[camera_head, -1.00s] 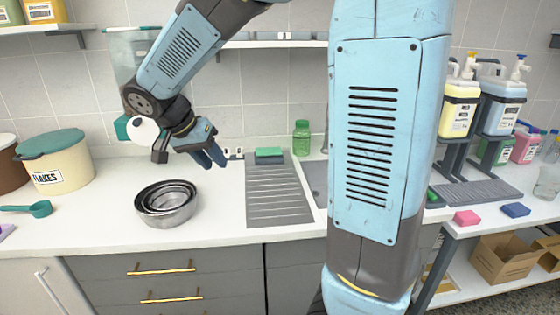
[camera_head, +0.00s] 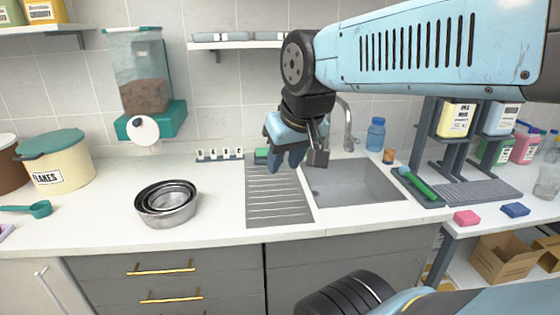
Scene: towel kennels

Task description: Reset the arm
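My gripper (camera_head: 285,162) hangs above the sink counter, between the grooved drainboard and the sink basin, pointing down. Its two blue-grey fingers show a little apart, and nothing shows between them. My blue arm reaches in from the right and bends down at a dark joint. A green sponge (camera_head: 261,154) lies at the back of the drainboard (camera_head: 272,205), partly behind my gripper.
Nested metal bowls (camera_head: 167,204) and a FLAKES tub (camera_head: 57,165) stand left. The sink (camera_head: 350,184) has a tap (camera_head: 348,125) behind it. A blue bottle (camera_head: 376,134) stands near the back. Pump bottles (camera_head: 457,118) stand on a rack at right. The front counter is clear.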

